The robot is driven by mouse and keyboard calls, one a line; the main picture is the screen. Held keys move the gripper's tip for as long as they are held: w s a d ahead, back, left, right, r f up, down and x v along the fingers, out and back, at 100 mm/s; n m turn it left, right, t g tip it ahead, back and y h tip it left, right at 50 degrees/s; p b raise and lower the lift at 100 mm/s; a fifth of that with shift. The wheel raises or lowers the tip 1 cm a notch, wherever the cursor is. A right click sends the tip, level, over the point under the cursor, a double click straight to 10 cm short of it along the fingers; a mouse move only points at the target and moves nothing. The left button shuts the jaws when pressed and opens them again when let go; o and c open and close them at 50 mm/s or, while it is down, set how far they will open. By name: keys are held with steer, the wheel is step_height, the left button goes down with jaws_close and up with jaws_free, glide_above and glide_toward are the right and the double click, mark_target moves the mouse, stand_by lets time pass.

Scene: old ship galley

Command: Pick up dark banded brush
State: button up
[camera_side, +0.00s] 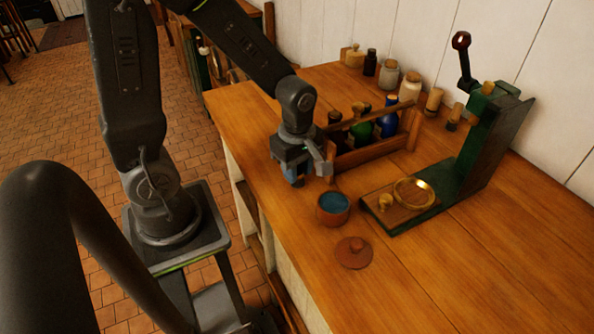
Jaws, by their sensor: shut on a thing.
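My gripper (301,172) points down over the counter, at the left end of a wooden bottle carrier. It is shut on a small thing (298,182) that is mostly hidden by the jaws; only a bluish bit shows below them. I cannot tell from this view whether this is the dark banded brush. Small tan pieces with dark lower bands, which may be brushes, stand near the wall, one (434,101) left of the green stand and another (454,116) closer to it.
The wooden carrier (372,153) holds dark, green and blue bottles behind my gripper. A round pot (333,217) with blue contents and a reddish lid (353,252) lie in front. A green stand (482,140) with a brass dish (413,193) is right. The counter's front right (480,280) is clear.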

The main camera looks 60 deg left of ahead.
steer(key=r, duration=0.4)
steer(key=shift+s+a, duration=0.15)
steer(key=shift+a, duration=0.25)
steer(key=s+a+r, duration=0.5)
steer(key=a+r, duration=0.1)
steer(key=a, duration=0.3)
steer(key=shift+a, duration=0.25)
steer(key=shift+r, duration=0.1)
steer(key=shift+g+h, duration=0.5)
steer(key=shift+h, duration=0.4)
steer(key=w+d, duration=0.2)
steer(key=d, duration=0.1)
steer(key=w+d, duration=0.2)
steer(key=d, duration=0.1)
steer(key=w+d, duration=0.2)
steer(key=d, duration=0.1)
steer(key=shift+d+r, duration=0.1)
steer(key=shift+d, duration=0.1)
steer(key=w+d+g+h, duration=0.1)
steer(key=w+d+h, duration=0.1)
steer(key=d, duration=0.8)
steer(key=shift+w+d+f, duration=0.1)
steer(key=shift+d+f, duration=0.05)
steer(key=shift+f, duration=1.35)
steer(key=shift+w+d+f, duration=0.1)
steer(key=shift+f, duration=1.35)
steer(key=shift+s+f, duration=0.1)
steer(key=shift+f, duration=0.65)
